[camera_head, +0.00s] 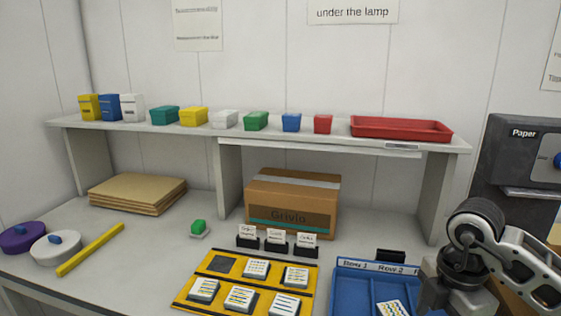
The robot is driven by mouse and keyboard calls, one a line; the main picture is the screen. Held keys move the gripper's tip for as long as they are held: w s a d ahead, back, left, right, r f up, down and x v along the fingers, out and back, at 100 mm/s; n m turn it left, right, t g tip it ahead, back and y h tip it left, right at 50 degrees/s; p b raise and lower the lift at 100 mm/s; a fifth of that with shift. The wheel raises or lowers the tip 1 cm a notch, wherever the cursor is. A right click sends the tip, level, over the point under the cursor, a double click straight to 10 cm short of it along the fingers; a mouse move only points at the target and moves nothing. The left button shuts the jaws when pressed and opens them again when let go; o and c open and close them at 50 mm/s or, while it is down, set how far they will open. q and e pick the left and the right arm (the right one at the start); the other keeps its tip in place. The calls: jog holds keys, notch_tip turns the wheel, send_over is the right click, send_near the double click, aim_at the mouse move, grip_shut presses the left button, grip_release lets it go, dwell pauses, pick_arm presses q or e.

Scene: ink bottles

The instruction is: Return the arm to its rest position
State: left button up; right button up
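One of my arms (518,262) comes in from the lower right, with black joints and pale grey links. It reaches over the right side of the blue tray (354,290). A grey block at its end hangs low at the picture's bottom edge. My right gripper (433,292) shows only in part there, and its fingertips are not clear. I cannot tell whether it is open or shut, or whether it holds anything. My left gripper and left arm are out of view.
A yellow tray (237,257) holds several printed cards; small sign holders stand behind it. A Grivio box (292,208) sits under the shelf (345,148), which bears coloured boxes and a red tray (400,129). A Paper dispenser (522,150) is at right.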

jog(key=s+a+f+n+g+y, duration=0.1)
jog(key=s+a+f+n+y, duration=0.15)
jog(key=a+y, duration=0.4)
jog(key=s+a+f+n+g+y, duration=0.1)
jog(key=s+a+n+y, duration=0.2)
jog(key=a, duration=0.7)
jog(key=a+r+m+t+y, duration=0.3)
jog(key=a+r+t+y, duration=0.3)
jog(key=y, duration=0.4)
jog(key=w+d+f+m+t+h, duration=0.4)
jog(key=d+f+m+t+h, duration=0.45)
jog(key=m+t+h, duration=0.55)
pick_arm(q)
jog(key=shift+w, duration=0.1)
pick_arm(e)
jog(key=s+d+f+m+g+h, duration=0.1)
jog(key=s+d+f+m+g, duration=0.1)
jog(key=f, duration=0.7)
jog(key=s+d+f+m+g+h, duration=0.1)
jog(key=s+f+m+g+h, duration=0.1)
jog(key=s+f+m+g, duration=0.2)
jog(key=s+f+g, duration=0.2)
jog(key=s+f, duration=0.2)
jog(key=s, duration=0.1)
jog(key=shift+s+d+f, duration=0.3)
jog(key=shift+d+f, duration=0.05)
